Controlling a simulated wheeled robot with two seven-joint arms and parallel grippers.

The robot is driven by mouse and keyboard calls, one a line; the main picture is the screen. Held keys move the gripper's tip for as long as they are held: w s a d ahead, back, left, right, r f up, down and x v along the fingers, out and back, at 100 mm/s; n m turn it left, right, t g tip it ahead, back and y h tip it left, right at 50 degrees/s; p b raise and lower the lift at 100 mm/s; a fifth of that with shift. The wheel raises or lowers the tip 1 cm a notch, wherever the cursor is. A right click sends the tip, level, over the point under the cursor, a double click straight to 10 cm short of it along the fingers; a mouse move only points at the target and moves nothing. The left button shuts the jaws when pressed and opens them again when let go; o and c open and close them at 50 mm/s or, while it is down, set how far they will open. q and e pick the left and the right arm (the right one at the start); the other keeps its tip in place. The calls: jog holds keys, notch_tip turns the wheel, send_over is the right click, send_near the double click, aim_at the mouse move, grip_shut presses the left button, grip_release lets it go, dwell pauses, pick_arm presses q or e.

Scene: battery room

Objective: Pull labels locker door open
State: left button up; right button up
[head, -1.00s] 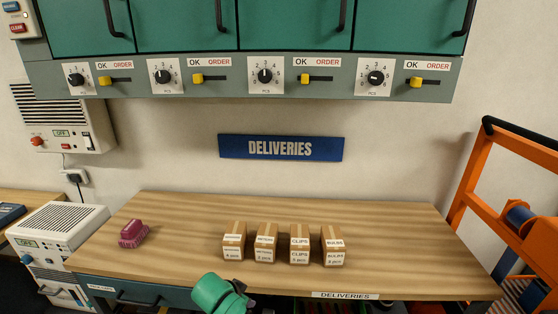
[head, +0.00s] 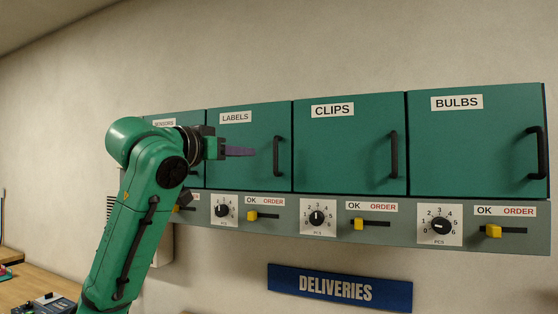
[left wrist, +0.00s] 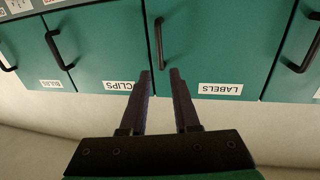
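The green labels locker door (head: 240,175) is shut in the wall cabinet, between the sensors and clips doors. Its dark vertical handle (head: 278,156) is at the door's right edge in the head view. In the left wrist view, which is upside down, the handle (left wrist: 159,42) shows just beyond the fingertips, lined up with the gap between them. My left gripper (head: 240,152) is in front of the labels door, to the left of the handle and apart from it. Its fingers (left wrist: 161,73) are open and empty. My right gripper is out of view.
The clips door (head: 350,160) and bulbs door (head: 475,155) are shut, with handles of their own. Below runs a grey panel with dials and yellow sliders (head: 252,216). A blue deliveries sign (head: 340,288) hangs lower on the wall.

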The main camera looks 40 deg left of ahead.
aim_at(275, 155)
pick_arm(q)
jog(key=w+p, duration=0.2)
jog(key=w, duration=0.2)
jog(key=w+a+p, duration=0.1)
jog(key=w+p, duration=0.1)
jog(key=w, duration=0.3)
jog(key=w+p, duration=0.2)
jog(key=w, duration=0.3)
jog(key=shift+a, duration=0.4)
jog(key=shift+w+a+f, duration=0.15)
jog(key=shift+w+f, duration=0.05)
jog(key=shift+w, duration=0.15)
grip_shut()
